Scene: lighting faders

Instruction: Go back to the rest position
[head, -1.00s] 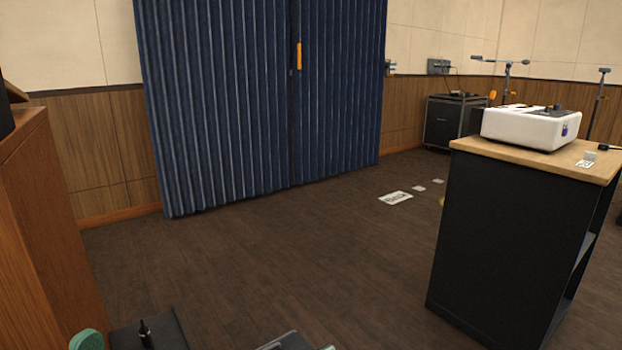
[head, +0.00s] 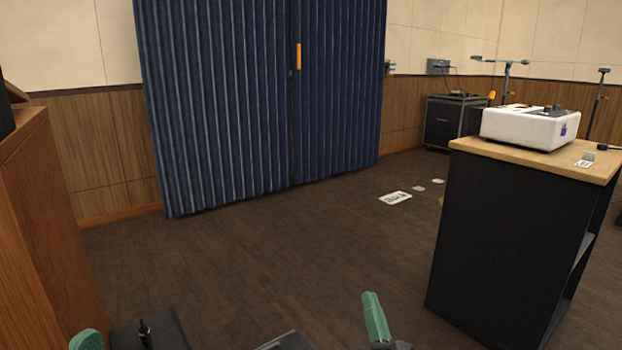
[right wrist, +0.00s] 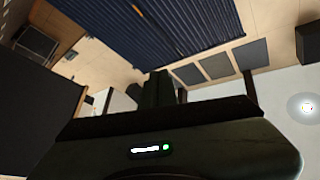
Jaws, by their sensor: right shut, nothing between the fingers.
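My right gripper (head: 371,298) shows at the bottom of the head view, right of centre. Its green fingers are together and point upward over the dark floor, with nothing held between them. It is left of the black cabinet and apart from it. In the right wrist view, the dark body of my own arm fills the lower part. My left gripper cannot be made out; only a rounded green part of my body shows at the bottom left of the head view.
A black cabinet with a wooden top (head: 470,146) stands on the right, bearing a white console (head: 530,127). A wooden cabinet (head: 50,220) stands at the left edge. A blue folding curtain (head: 230,100) covers the back. The floor (head: 260,250) between is clear except for small white labels (head: 395,198).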

